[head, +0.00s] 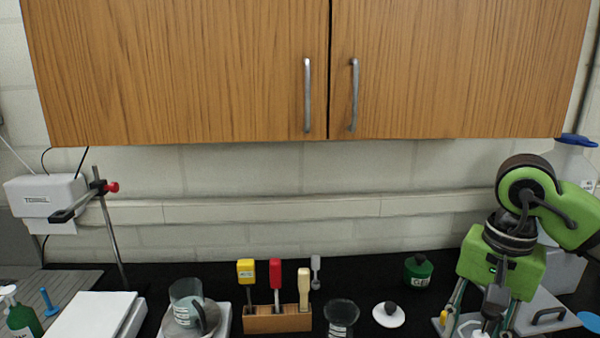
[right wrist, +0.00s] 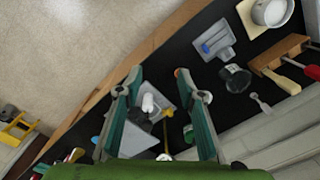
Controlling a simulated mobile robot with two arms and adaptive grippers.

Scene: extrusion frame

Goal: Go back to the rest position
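My right arm is bent at the right side of the head view. Its green-bodied right gripper (head: 480,318) points down over the right end of the black bench. In the right wrist view the right gripper (right wrist: 158,74) has its two teal fingers wide apart, with nothing held between them. A small white-topped item (right wrist: 150,103) shows in the gap, lower down on the bench, and no finger is seen touching it. My left gripper and left arm are not in view.
A wooden rack (head: 278,319) with yellow, red and cream-handled tools stands mid-bench. A beaker (head: 187,292) sits on a small device to its left. A dark glass vessel (head: 341,314), white knob-topped lid (head: 389,314) and green bottle (head: 418,271) are left of my right gripper. Wooden cabinets (head: 180,70) hang above.

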